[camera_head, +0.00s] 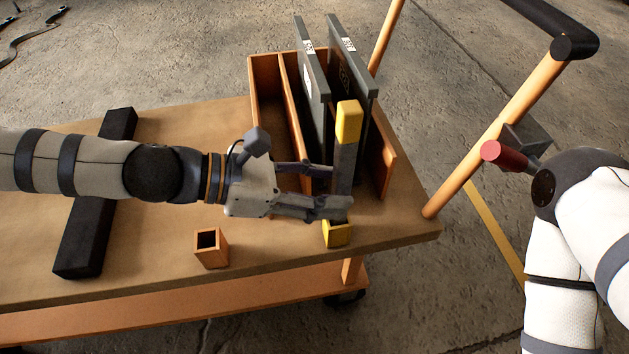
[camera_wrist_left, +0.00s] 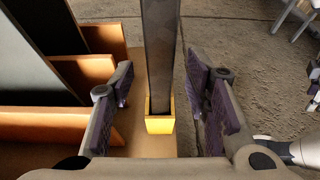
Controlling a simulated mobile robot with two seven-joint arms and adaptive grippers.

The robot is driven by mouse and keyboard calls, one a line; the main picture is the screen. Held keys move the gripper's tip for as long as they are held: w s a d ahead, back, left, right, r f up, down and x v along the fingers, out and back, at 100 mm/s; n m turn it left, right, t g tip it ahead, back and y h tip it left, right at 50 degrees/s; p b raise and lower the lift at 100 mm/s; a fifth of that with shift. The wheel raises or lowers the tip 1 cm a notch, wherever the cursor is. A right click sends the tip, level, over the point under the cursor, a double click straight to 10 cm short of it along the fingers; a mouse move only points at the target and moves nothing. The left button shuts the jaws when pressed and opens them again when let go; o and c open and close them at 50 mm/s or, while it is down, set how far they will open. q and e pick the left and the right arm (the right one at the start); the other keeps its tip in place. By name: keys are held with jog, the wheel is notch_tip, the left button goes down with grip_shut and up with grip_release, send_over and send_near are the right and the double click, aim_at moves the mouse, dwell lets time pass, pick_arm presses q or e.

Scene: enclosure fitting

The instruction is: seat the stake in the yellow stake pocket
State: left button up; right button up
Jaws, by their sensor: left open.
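The stake (camera_head: 344,165) is a grey upright post with a yellow top, near the right end of the cart. Its lower end is in the yellow stake pocket (camera_head: 338,236); the left wrist view shows the grey post (camera_wrist_left: 158,50) entering the yellow pocket (camera_wrist_left: 160,124). My left gripper (camera_head: 342,190) is at the stake's lower part, just above the pocket. In the left wrist view its fingers (camera_wrist_left: 165,105) are open, one on each side of the stake, with gaps between. The stake's very bottom is hidden inside the pocket. My right gripper is not seen; only part of my right arm shows.
An orange empty pocket (camera_head: 210,248) stands on the cart deck (camera_head: 150,270) to the left. A wooden rack (camera_head: 266,80) holding grey panels (camera_head: 312,85) stands behind the stake. A black beam (camera_head: 80,235) lies across the deck. The cart's handle post (camera_head: 500,130) rises at right.

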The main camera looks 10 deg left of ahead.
pick_arm(q)
jog(key=v, duration=1.2)
jog(key=shift+r, duration=0.15)
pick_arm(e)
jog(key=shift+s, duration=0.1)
pick_arm(q)
jog(key=s+f+m+g+y+p, duration=0.2)
jog(key=s+f+m+g+y, duration=0.25)
jog(key=s+f, duration=0.6)
jog(key=s+a+f+m+g+y+p, duration=0.1)
jog(key=s+a+f+m+y, duration=0.3)
jog(key=s+m, duration=0.4)
jog(key=s+a+f+m+g+y+p, duration=0.1)
jog(key=s+a+f+m+y, duration=0.3)
jog(key=s+m, duration=0.4)
jog(key=s+a+f+p, duration=0.1)
jog(key=s+f, duration=0.1)
jog(key=s, duration=0.1)
jog(key=shift+m, duration=0.35)
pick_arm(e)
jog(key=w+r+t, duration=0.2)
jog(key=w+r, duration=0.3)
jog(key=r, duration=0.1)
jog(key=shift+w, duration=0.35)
pick_arm(q)
jog(key=shift+s+a+y, duration=0.1)
jog(key=shift+a+y, duration=0.05)
jog(key=shift+y, duration=0.1)
